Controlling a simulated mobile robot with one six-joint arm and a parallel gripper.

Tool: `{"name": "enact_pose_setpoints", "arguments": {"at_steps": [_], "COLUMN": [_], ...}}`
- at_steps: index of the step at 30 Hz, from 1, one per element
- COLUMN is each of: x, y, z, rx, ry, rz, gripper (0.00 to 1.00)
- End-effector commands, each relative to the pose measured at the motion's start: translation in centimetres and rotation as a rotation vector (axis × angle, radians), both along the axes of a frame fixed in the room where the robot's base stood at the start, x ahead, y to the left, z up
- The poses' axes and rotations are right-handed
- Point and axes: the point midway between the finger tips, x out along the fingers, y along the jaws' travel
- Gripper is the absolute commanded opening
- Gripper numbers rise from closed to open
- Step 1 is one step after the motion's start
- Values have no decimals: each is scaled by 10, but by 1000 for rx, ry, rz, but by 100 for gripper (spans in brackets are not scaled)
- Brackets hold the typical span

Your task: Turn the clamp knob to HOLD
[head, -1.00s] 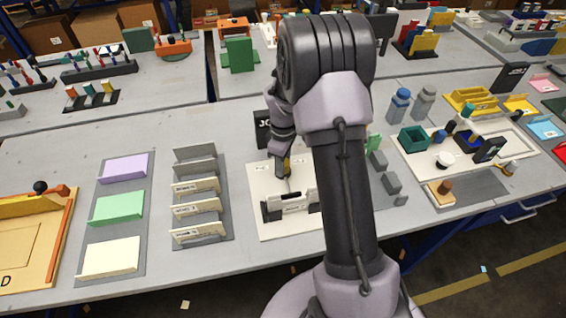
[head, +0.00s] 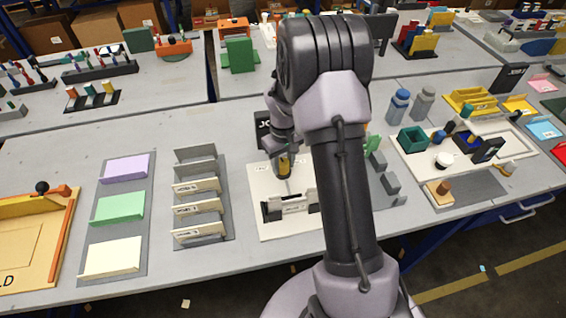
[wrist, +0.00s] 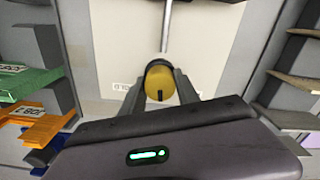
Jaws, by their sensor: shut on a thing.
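The clamp knob (head: 284,167) is round and yellow. It stands on the cream plotter board (head: 262,212), and also shows in the wrist view (wrist: 160,80). A dark mark on it points toward the bottom of the wrist picture. My gripper (head: 285,158) is shut on the knob, with one grey finger on each side in the wrist view (wrist: 161,88). A small upside-down label (wrist: 121,87) lies on the board left of the knob; its word is hard to read. A grey rod (wrist: 166,25) runs away from the knob.
A black-and-white holder (head: 290,207) stands at the board's front. A rack of cream card slots (head: 198,205) is to the left. Grey blocks (head: 390,183) stand to the right. Green and orange JOB cards (wrist: 40,125) show at the left of the wrist view.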

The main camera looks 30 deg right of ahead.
Motion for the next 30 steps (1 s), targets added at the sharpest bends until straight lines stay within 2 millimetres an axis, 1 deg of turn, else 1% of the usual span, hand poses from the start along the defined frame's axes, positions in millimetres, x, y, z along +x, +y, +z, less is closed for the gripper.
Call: {"name": "enact_pose_setpoints", "arguments": {"at_steps": [18, 24, 30], "x": [1, 1, 1], "y": [0, 0, 0], "z": [0, 0, 0], "rx": [0, 0, 0], "ry": [-2, -2, -2], "rz": [-572, -727, -839], "gripper": [0, 0, 0]}}
